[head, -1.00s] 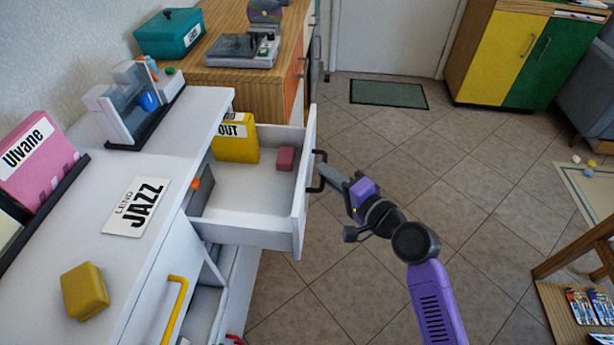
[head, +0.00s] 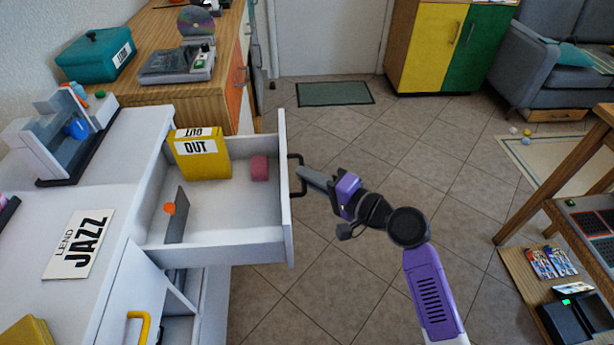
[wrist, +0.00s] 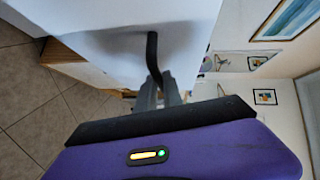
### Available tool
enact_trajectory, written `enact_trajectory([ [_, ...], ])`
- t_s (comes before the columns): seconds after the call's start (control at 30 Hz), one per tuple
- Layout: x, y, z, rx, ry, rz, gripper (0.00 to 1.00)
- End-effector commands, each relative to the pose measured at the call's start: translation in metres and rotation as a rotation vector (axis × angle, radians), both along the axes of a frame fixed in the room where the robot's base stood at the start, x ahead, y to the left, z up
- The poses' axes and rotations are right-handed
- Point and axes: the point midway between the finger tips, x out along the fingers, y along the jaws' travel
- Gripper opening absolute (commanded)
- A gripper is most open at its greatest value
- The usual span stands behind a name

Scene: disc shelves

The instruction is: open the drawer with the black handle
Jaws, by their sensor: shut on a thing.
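The white drawer (head: 265,247) with the black handle (head: 292,175) stands well out of the white cabinet in the head view. Inside it are a yellow box marked OUT (head: 203,158), a small pink block (head: 260,168) and a grey divider with an orange knob (head: 170,208). My gripper (head: 304,174) is at the drawer front from the right, its jaws shut on the black handle. In the wrist view the handle (wrist: 152,52) runs down between my jaws (wrist: 158,92) against the white drawer front. The grip itself is partly hidden by my wrist.
The white cabinet top (head: 110,180) carries a LEND JAZZ sign (head: 78,245). Below it is a door with a yellow handle (head: 140,325). A wooden counter (head: 150,92) stands behind. Tiled floor (head: 340,290) is free around my arm. A wooden table (head: 575,175) stands at the right.

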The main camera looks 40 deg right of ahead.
Motion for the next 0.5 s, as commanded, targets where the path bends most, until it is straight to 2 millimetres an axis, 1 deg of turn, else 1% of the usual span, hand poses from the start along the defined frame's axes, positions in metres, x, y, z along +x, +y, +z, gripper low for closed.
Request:
enact_trajectory([
  [0.03,-0.0004,0.0003,-0.0014,0.001,0.003,0.000,0.17],
  [0.1,-0.0003,0.0004,-0.0014,0.001,0.002,0.001,0.30],
  [0.13,-0.0002,0.0004,-0.0013,0.001,0.002,0.001,0.32],
  [0.4,-0.0001,0.0002,-0.0004,0.000,0.001,0.000,0.32],
  [0.5,-0.0044,-0.0007,-0.0002,0.000,0.002,0.000,0.32],
])
